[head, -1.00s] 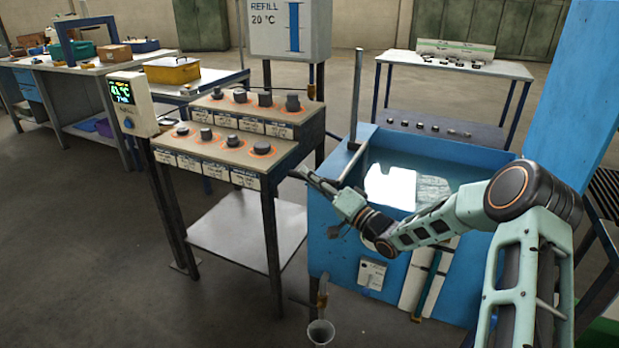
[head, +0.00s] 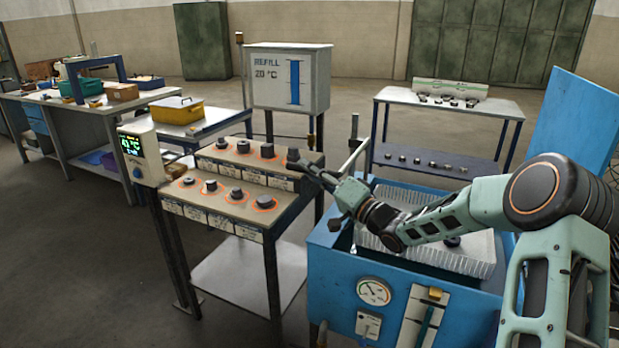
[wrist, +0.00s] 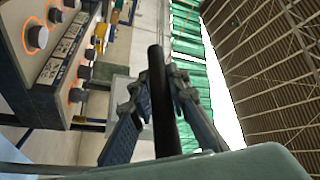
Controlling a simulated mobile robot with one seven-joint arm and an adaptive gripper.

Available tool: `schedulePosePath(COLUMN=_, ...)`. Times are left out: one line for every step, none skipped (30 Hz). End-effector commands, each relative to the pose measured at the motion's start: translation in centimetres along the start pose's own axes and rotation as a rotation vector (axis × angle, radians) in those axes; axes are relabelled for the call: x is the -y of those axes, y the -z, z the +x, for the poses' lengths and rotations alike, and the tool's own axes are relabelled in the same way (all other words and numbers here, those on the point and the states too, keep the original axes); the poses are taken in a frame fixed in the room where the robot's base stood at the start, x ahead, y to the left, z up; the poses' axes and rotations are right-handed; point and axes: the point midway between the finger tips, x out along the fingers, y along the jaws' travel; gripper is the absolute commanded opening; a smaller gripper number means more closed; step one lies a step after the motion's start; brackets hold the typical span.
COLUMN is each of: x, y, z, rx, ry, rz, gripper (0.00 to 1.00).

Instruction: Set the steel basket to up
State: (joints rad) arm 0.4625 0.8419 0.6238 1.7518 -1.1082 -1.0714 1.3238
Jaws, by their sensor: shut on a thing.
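The steel basket (head: 477,262) is a pale mesh tray. It shows at the top of the blue tank (head: 400,268), with its rim at about the tank's edge. My gripper (head: 311,168) is at the tank's left side, near the back of the control bench. In the wrist view my gripper (wrist: 163,92) has its two fingers on either side of a dark round bar, a handle (wrist: 159,95), and is shut on it. My gripper and arm hide most of the handle and part of the basket in the head view.
A bench with several knobs (head: 225,190) stands close to the left of my gripper. A refill box (head: 290,80) is behind it. A gauge (head: 373,291) sits on the tank front. A table with small parts (head: 450,100) stands behind.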

Motion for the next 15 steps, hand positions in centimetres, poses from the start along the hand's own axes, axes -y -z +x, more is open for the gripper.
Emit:
schedulePosePath(x=1.1, y=0.68, z=0.34, rx=-0.005, ry=0.01, rz=-0.003, gripper=0.0)
schedulePosePath(x=1.26, y=0.78, z=0.38, rx=-0.005, ry=0.009, rz=-0.003, gripper=0.0)
schedulePosePath(x=1.42, y=0.88, z=0.42, rx=-0.005, ry=0.009, rz=-0.003, gripper=0.0)
schedulePosePath(x=1.51, y=0.94, z=0.45, rx=-0.005, ry=0.009, rz=-0.003, gripper=0.0)
schedulePosePath(x=1.58, y=0.98, z=0.46, rx=-0.005, ry=0.009, rz=-0.003, gripper=0.0)
schedulePosePath(x=1.64, y=1.03, z=0.48, rx=-0.005, ry=0.008, rz=-0.003, gripper=0.0)
schedulePosePath(x=1.68, y=1.06, z=0.49, rx=-0.005, ry=0.008, rz=-0.003, gripper=0.0)
schedulePosePath(x=1.71, y=1.08, z=0.51, rx=-0.005, ry=0.008, rz=-0.003, gripper=0.0)
schedulePosePath(x=1.74, y=1.1, z=0.51, rx=-0.005, ry=0.009, rz=-0.003, gripper=0.0)
schedulePosePath(x=1.75, y=1.11, z=0.52, rx=-0.005, ry=0.009, rz=-0.003, gripper=0.0)
schedulePosePath(x=1.77, y=1.12, z=0.53, rx=-0.005, ry=0.009, rz=-0.004, gripper=0.0)
schedulePosePath(x=1.78, y=1.14, z=0.53, rx=-0.005, ry=0.01, rz=-0.004, gripper=0.0)
schedulePosePath(x=1.79, y=1.14, z=0.54, rx=-0.006, ry=0.01, rz=-0.004, gripper=0.0)
schedulePosePath(x=1.8, y=1.15, z=0.54, rx=-0.006, ry=0.01, rz=-0.004, gripper=0.0)
schedulePosePath(x=1.82, y=1.17, z=0.55, rx=-0.006, ry=0.011, rz=-0.005, gripper=0.0)
